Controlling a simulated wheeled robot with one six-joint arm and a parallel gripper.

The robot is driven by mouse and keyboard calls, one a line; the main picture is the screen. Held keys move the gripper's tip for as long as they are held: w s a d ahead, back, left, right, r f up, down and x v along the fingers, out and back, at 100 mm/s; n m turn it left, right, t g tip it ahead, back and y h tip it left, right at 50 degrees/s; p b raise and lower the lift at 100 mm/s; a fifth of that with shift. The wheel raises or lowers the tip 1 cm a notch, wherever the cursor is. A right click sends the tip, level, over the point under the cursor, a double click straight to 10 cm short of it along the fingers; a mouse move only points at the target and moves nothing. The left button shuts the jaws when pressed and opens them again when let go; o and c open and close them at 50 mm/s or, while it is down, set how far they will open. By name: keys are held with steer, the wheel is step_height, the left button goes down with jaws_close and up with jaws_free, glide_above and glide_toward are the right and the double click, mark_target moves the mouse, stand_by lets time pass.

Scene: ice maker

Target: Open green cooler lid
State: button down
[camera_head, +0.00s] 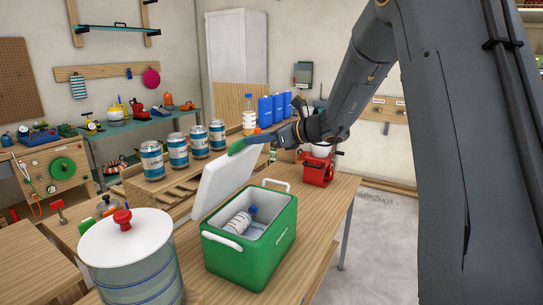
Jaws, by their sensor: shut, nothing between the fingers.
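The green cooler (265,255) stands on a wooden table with its mouth open. Its white lid (222,184) is swung up and leans back to the left, steeply tilted. A white bottle with a blue cap (238,221) lies inside the cooler. A white handle (222,239) shows on the cooler's front left side. The fingertips are small and partly hidden.
A large striped canister (135,275) with a white top and red knob stands close to the cooler at front left. Several cans (178,150) stand on a wooden rack behind. A red machine (317,170) stands behind right. Open floor (385,225) lies to the right.

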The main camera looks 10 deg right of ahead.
steer(key=w+a+r+b, duration=0.1)
steer(key=w+a+r, duration=0.2)
steer(key=w+a, duration=0.3)
steer(key=shift+w+a, duration=0.3)
steer(key=shift+a, duration=0.9)
steer(key=s+d, duration=0.1)
steer(key=s+d+f+b, duration=0.1)
steer(key=d, duration=0.1)
steer(key=shift+s+d, duration=0.2)
steer(key=s+d+r+b, duration=0.2)
steer(key=s+d+r, duration=0.1)
steer(key=r, duration=0.6)
steer(key=s+d+f+n+g+h, duration=0.1)
steer(key=s+f+n+g+h, duration=0.3)
steer(key=s+f, duration=0.55)
steer(key=s+d+f+n+g+h, duration=0.1)
steer(key=s+d+f+n+h, duration=0.1)
steer(key=s+f+n, duration=0.75)
steer(key=s+d+f+n+g+h, duration=0.1)
steer(key=s+d+f+n+h, duration=0.1)
steer(key=s+d+f+n, duration=0.2)
steer(key=s+d+f+n+g+h, duration=0.1)
steer(key=s+d+f+n+h, duration=0.2)
steer(key=s+f+n, duration=0.5)
steer(key=s+d+f, duration=0.1)
steer(key=s+f, duration=0.3)
steer(key=s, duration=0.2)
steer(key=shift+s+g+h, duration=0.2)
steer(key=shift+g+h, duration=0.1)
steer(key=shift+g, duration=0.1)
